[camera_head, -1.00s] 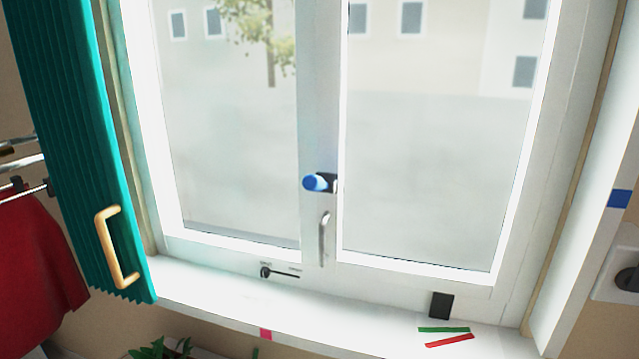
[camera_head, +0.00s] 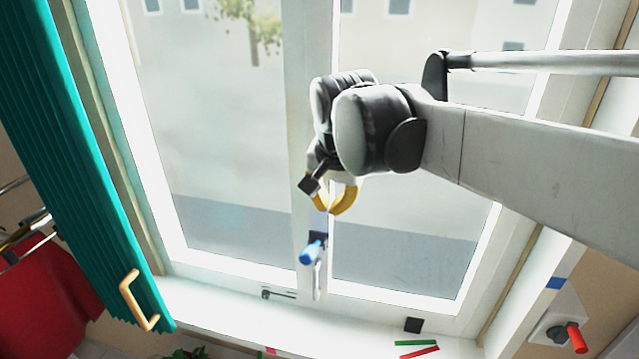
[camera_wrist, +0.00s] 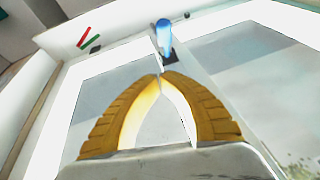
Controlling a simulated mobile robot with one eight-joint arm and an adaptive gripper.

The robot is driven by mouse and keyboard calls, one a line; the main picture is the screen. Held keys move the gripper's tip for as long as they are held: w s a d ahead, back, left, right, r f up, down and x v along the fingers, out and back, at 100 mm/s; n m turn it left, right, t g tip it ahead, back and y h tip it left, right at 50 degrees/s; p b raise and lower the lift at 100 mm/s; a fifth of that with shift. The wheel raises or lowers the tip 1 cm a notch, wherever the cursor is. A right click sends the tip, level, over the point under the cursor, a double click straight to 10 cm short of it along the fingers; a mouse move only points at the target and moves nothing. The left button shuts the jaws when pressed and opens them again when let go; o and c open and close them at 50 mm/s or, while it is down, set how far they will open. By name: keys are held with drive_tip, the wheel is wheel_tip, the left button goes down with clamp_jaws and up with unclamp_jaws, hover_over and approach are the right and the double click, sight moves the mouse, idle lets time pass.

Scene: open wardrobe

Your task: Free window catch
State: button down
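The window (camera_head: 235,245) has two panes with a white middle post. A blue-ended knob (camera_head: 311,252) on a dark mount sits on that post, also seen in the wrist view (camera_wrist: 164,35). A silver handle (camera_head: 317,282) hangs just below it. A small dark catch-like lever (camera_head: 277,293) is on the lower frame, left of the handle; its labels are too small to read. My gripper (camera_head: 329,211) is above the knob, in front of the post, apart from it. Its yellow fingers meet at the tips in the wrist view (camera_wrist: 161,76), with nothing between them.
A green folding shutter with a wooden handle (camera_head: 138,300) stands at the left. Red cloth (camera_head: 45,290) hangs beyond it. The sill (camera_head: 215,312) carries a black block (camera_head: 413,325) and green and red strips (camera_head: 417,349). A red-handled switch (camera_head: 577,339) is at lower right.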

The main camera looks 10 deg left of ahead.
drive_tip(key=a+r, duration=0.1)
hover_over(314, 252)
drive_tip(key=w+d, duration=0.2)
wheel_tip(314, 252, down, 9)
drive_tip(key=shift+s+a+f+p, duration=0.2)
drive_tip(key=shift+a+f, duration=0.05)
drive_tip(key=shift+f, duration=0.4)
drive_tip(key=shift+s+a+f+p, duration=0.15)
drive_tip(key=shift+a+f+p, duration=0.1)
drive_tip(key=shift+f, duration=0.45)
drive_tip(key=shift+s+a+f+p, duration=0.15)
drive_tip(key=shift+s+a+f, duration=0.1)
drive_tip(key=shift+f, duration=0.4)
drive_tip(key=shift+s+a+f+b, duration=0.1)
drive_tip(key=shift+s+f+b, duration=0.15)
drive_tip(key=shift+f+b, duration=0.3)
drive_tip(key=shift+s+a+f+b, duration=0.1)
drive_tip(key=shift+s+f+b, duration=0.15)
drive_tip(key=shift+f+b, duration=0.3)
drive_tip(key=shift+s+r, duration=0.2)
drive_tip(key=shift+r, duration=0.05)
drive_tip(key=shift+w, duration=0.1)
